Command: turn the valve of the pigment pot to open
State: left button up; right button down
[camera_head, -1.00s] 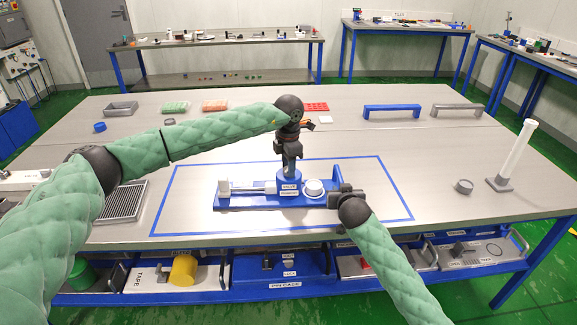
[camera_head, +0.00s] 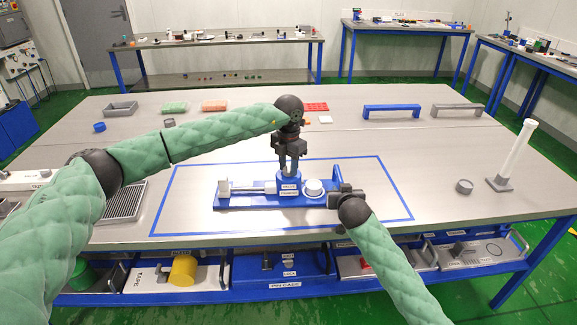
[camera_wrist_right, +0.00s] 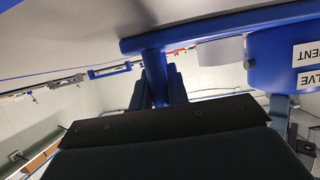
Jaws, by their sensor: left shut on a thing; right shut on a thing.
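The blue pigment pot (camera_head: 289,184) stands upright on a blue base (camera_head: 250,203), with white labels on its front. My left gripper (camera_head: 288,172) points straight down over the pot's top. It is shut on the valve, which its fingers hide. My right gripper (camera_head: 333,197) is at the right end of the base, shut on the blue handle. In the right wrist view the post of the blue handle (camera_wrist_right: 155,72) stands between the fingers. The pot (camera_wrist_right: 285,62) shows at the right there, its labels reading VALVE and a partly cut word.
Blue tape (camera_head: 160,212) frames the base.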

aim_at(288, 168)
pick_arm(q)
jog(key=o, duration=1)
jog(key=shift+r, duration=0.1)
notch_tip(288, 168, up, 12)
jog(key=shift+f, duration=0.1)
pick_arm(e)
jog(key=c, duration=1.3)
grip_release()
jog(key=shift+s, duration=0.1)
